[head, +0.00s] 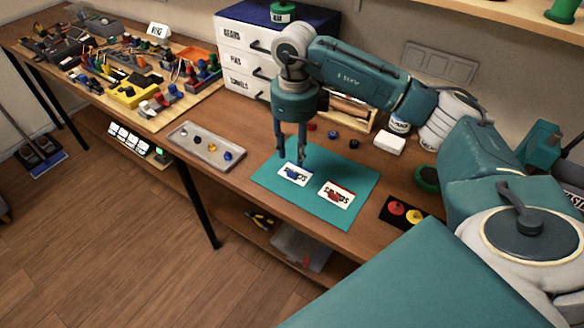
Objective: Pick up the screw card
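Two white cards lie on a teal mat (320,217) on the bench. The left card (302,181) carries a blue piece and lettering that seems to start with "SC". The other card (347,201) carries a red piece and lettering too small to read surely. My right gripper (291,160) points down over the far edge of the left card. Its two fingers are apart with nothing visible between them. I cannot tell whether the fingertips touch the card or mat. My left gripper is not in view.
A grey tray (190,153) with small knobs lies left of the mat. A white drawer unit (240,66) and a wooden box (352,122) stand behind. A black card with red and yellow discs (404,211) lies to the right. Electronics fill the bench's far left.

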